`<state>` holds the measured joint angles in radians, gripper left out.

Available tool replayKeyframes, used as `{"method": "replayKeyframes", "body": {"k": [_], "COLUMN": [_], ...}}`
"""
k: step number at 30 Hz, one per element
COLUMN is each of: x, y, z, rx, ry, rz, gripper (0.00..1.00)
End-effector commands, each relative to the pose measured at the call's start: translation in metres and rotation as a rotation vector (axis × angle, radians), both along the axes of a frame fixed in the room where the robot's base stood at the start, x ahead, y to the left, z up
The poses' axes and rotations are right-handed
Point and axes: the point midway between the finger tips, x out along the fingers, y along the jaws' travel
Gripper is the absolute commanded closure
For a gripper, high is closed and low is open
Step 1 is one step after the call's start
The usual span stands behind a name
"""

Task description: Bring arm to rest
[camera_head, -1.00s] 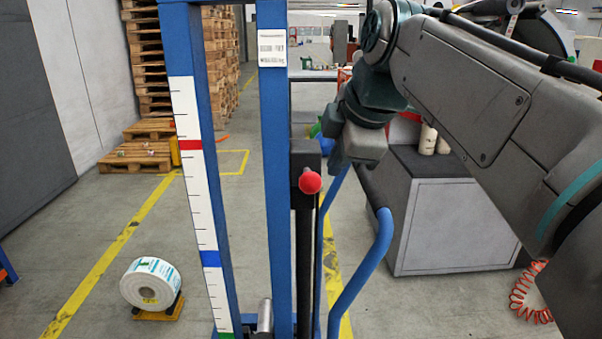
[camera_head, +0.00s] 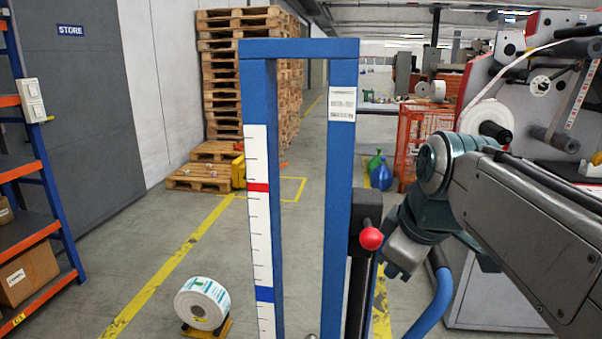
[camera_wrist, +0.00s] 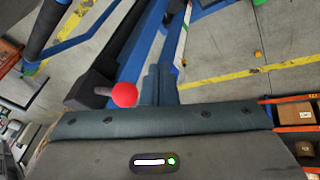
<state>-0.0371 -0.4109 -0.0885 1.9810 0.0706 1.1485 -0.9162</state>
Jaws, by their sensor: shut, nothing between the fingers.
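My arm (camera_head: 520,215) reaches in from the right in the head view, bent down at a teal joint. My gripper shows in the wrist view (camera_wrist: 159,76), where its two slim grey-teal fingers lie side by side, shut and empty. In the head view the wrist end of my arm (camera_head: 405,252) is beside the lifter's blue frame (camera_head: 342,175), right of its red knob (camera_head: 371,238). The red knob also shows in the wrist view (camera_wrist: 124,95), just left of the fingers. I cannot tell whether anything touches.
A label roll (camera_head: 202,303) sits on a small yellow-orange base on the floor. A blue curved handle (camera_head: 434,305) is close below my wrist. The rewinder machine (camera_head: 545,95) stands at the right. Shelving (camera_head: 50,170) is at the left, pallets (camera_head: 245,75) behind.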

Motion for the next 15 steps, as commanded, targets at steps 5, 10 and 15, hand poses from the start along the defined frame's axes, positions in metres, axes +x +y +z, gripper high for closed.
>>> {"method": "replayKeyframes", "body": {"k": [5, 10, 15], "x": [-0.026, -0.054, -0.075], "y": [0.005, 0.009, 0.009], "z": [-0.036, -0.073, -0.097], "rx": [0.096, 0.162, 0.198], "ry": [0.096, 0.160, 0.191], "rz": [-0.311, -0.587, -0.767], "gripper": [1.00, 1.00, 1.00]}}
